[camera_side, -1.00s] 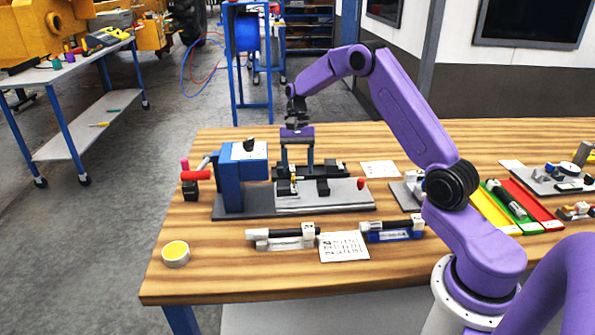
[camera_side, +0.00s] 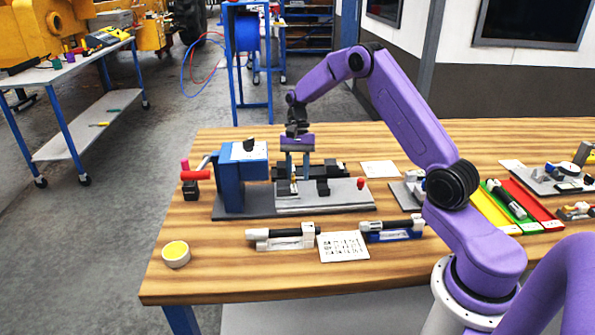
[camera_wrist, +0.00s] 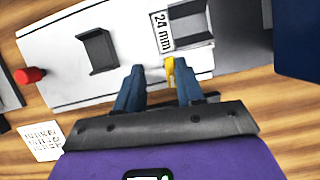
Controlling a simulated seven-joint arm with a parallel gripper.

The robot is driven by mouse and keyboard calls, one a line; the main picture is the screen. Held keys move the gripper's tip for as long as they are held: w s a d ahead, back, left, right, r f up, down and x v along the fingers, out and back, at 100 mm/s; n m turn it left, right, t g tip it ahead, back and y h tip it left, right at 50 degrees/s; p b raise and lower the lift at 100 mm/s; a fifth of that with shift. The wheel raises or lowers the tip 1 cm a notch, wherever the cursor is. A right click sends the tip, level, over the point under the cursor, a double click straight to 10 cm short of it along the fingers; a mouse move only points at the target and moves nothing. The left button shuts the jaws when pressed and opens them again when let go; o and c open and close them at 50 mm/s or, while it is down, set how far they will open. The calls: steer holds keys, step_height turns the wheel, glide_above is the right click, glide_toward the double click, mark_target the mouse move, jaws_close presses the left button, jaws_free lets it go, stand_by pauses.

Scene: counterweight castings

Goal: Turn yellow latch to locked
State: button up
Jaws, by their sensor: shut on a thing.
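The yellow latch (camera_wrist: 170,70) shows as a small yellow piece between my fingers in the wrist view, close to the right finger, beside a label reading "24 mm". My gripper (camera_wrist: 158,72) is shut on it, with the two fingers still some way apart. In the side view my gripper (camera_side: 298,176) points straight down at the grey fixture plate (camera_side: 335,197). The latch is mostly hidden there by the fingers, so its angle is hard to tell.
A blue clamp block (camera_side: 242,180) with a red handle (camera_side: 192,175) stands left of my fingers. A red knob (camera_side: 361,184) sits at the plate's right end. Black-and-white tools (camera_side: 281,236) and a printed card (camera_side: 343,246) lie in front. The front table edge is mostly clear.

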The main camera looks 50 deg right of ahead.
steer(key=m, duration=0.2)
steer(key=m+t, duration=0.1)
steer(key=shift+s+a+m+y, duration=0.1)
steer(key=shift+s+m+y, duration=0.1)
steer(key=shift+m+y, duration=0.2)
steer(key=shift+s+a+m+t, duration=0.15)
steer(key=shift+m+t, duration=0.65)
steer(key=shift+m, duration=1)
steer(key=o, duration=1)
steer(key=shift+o, duration=0.2)
steer(key=v, duration=1.7)
steer(key=shift+d+r, duration=0.15)
steer(key=shift+d, duration=0.15)
